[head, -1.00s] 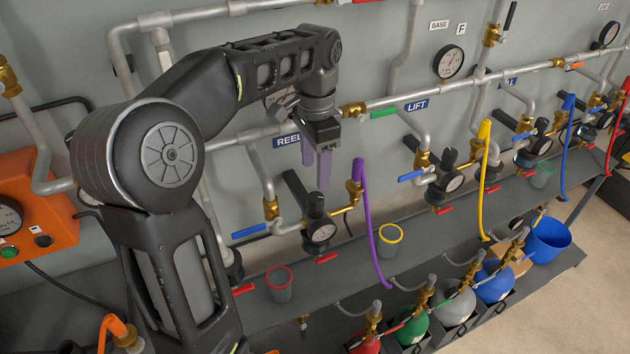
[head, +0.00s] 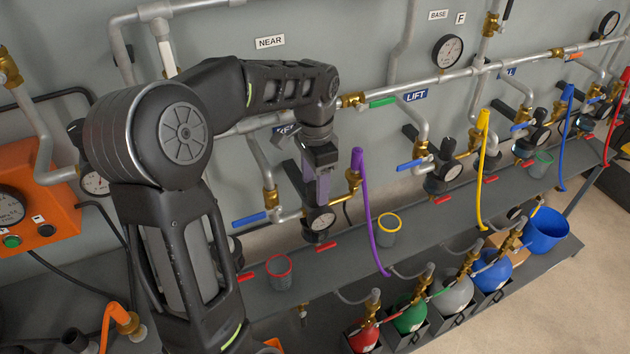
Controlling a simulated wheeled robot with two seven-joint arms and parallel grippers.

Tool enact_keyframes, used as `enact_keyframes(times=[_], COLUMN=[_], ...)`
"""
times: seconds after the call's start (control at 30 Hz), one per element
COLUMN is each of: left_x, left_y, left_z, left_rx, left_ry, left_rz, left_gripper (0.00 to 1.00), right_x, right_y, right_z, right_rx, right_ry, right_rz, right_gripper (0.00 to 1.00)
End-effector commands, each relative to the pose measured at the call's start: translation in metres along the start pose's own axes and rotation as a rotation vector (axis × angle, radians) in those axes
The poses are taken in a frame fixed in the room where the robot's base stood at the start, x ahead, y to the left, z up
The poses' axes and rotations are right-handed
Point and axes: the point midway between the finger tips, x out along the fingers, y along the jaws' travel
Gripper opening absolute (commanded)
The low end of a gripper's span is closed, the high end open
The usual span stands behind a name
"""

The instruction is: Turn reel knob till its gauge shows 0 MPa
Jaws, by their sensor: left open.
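The REEL label (head: 283,130) is partly covered by my left arm. Below it stands the reel line's regulator, with a small round white-faced gauge (head: 319,220) on its front. The gauge's needle and figures are too small to read. My left gripper (head: 318,197) points down right above this gauge, its two grey-purple fingers open at the place of the black reel knob. The fingers hide most or all of the knob, and I cannot tell whether they touch it. My right gripper is out of view.
A blue-handled valve (head: 249,219) is left of the regulator, and a purple hose (head: 367,215) hangs close on its right. Red-rimmed (head: 280,283) and yellow-rimmed (head: 389,231) cups stand on the shelf. The LIFT regulator (head: 446,165) is further right.

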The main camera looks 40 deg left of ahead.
Motion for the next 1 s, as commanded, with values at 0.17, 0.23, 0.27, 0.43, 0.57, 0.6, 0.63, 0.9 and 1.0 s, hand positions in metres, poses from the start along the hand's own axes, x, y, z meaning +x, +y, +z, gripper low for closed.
enact_keyframes(times=[0.17,0.23,0.27,0.43,0.57,0.6,0.63,0.9,1.0], left_x=[0.0009,0.0008,0.0008,0.0006,0.0005,0.0005,0.0005,0.0004,0.0003], left_y=[-0.0001,-0.0001,-0.0001,-0.0001,-0.0001,-0.0001,-0.0001,-0.0001,0.0], left_z=[0.0002,0.0001,0.0001,0.0,0.0,0.0,0.0,0.0,-0.0001], left_rx=[0.0,0.0,0.0,0.0,0.0,0.0,0.0,0.0,0.0], left_ry=[0.0,0.0,0.0,0.0,0.0,0.0,0.0,0.0,0.0], left_rz=[0.0,0.0,0.0,0.0,0.0,0.0,0.0,0.0,0.0], left_gripper=[0.57,0.57,0.54,0.41,0.3,0.27,0.24,0.02,0.0], right_x=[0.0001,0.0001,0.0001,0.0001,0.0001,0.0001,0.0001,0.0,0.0], right_y=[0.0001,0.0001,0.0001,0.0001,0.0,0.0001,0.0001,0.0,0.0], right_z=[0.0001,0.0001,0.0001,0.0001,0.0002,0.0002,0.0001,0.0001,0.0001], right_rx=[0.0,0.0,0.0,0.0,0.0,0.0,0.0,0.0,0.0], right_ry=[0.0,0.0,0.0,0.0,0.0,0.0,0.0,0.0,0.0], right_rz=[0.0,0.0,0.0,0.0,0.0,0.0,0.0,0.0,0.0], right_gripper=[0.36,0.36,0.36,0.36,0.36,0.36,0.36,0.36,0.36])
